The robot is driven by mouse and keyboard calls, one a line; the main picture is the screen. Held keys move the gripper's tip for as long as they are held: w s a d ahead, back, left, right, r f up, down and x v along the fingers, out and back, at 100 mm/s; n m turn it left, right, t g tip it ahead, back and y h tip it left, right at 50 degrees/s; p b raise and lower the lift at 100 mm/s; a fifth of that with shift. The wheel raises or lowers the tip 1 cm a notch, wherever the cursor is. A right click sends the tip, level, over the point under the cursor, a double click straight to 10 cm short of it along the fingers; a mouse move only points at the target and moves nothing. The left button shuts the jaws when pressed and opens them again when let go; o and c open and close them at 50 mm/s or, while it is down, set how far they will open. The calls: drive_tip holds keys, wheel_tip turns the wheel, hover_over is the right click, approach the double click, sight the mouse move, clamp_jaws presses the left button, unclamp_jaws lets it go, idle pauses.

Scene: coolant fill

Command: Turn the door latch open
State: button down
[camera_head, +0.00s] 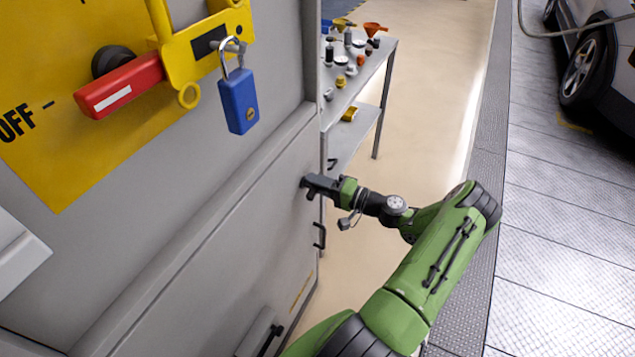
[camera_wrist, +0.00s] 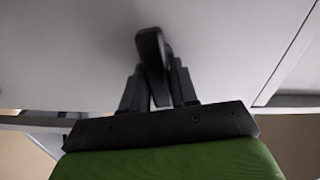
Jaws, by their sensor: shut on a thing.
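The door latch (camera_wrist: 151,48) is a dark, rounded handle on a light grey door (camera_wrist: 235,45). In the wrist view it stands out from the door between the fingers of my gripper (camera_wrist: 158,85), which is shut on it. In the head view my gripper (camera_head: 308,184) is at the right edge of the grey cabinet door (camera_head: 215,240), and it hides most of the latch there. How far the latch is turned cannot be made out.
A red switch handle (camera_head: 120,86) and a blue padlock (camera_head: 238,100) hang on a yellow plate at upper left. A dark pull handle (camera_head: 319,236) is just below my gripper. A metal shelf table (camera_head: 350,135) with several small items stands behind. A car (camera_head: 590,60) is at upper right.

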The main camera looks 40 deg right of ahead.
drive_tip(key=shift+f+m, duration=0.1)
drive_tip(key=shift+m, duration=1)
drive_tip(key=c, duration=1)
unclamp_jaws()
drive_tip(key=shift+d, duration=0.1)
drive_tip(key=shift+o, duration=0.2)
drive_tip(key=shift+s, duration=0.1)
drive_tip(key=v, duration=1.5)
drive_tip(key=shift+s+p, duration=0.3)
